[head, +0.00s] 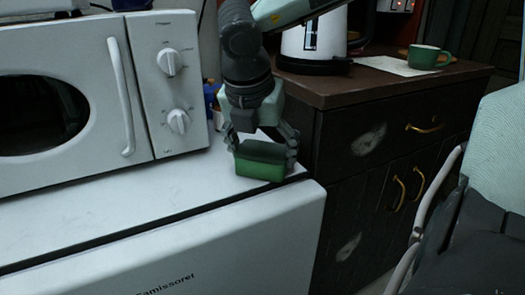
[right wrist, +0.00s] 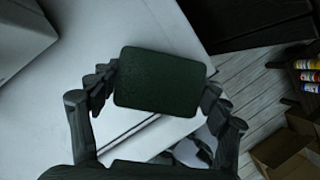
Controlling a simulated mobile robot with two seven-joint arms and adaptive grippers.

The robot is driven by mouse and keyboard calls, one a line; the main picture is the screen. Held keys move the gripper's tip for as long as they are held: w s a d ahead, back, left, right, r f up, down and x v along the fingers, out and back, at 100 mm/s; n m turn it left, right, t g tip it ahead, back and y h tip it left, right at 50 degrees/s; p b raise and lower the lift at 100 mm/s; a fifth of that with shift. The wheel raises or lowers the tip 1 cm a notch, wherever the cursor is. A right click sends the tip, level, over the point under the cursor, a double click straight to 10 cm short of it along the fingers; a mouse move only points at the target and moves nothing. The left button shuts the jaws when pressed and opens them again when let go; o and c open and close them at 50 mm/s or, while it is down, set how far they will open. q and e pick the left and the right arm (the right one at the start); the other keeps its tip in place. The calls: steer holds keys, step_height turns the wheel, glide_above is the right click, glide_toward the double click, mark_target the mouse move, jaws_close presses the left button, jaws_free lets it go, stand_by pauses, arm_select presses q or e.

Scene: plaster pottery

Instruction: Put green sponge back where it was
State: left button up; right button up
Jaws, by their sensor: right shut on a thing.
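The green sponge (head: 262,161) is at the right front corner of the white appliance top (head: 130,200) in the head view. My right gripper (head: 262,150) comes down from above, with one finger at each end of the sponge, and is shut on it. In the right wrist view the sponge (right wrist: 160,80) fills the space between the two fingers of my right gripper (right wrist: 158,92). I cannot tell whether its underside touches the white top. My left gripper is not in view.
A white microwave (head: 140,100) stands left of the gripper. A dark cabinet (head: 390,150) to the right carries a kettle (head: 312,45) and a green cup (head: 425,57). The front of the white top is clear. Cardboard boxes (right wrist: 280,155) show on the floor.

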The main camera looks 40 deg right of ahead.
steer(key=shift+f, duration=0.1)
steer(key=o, duration=1)
steer(key=shift+o, duration=0.2)
steer(key=v, duration=1.2)
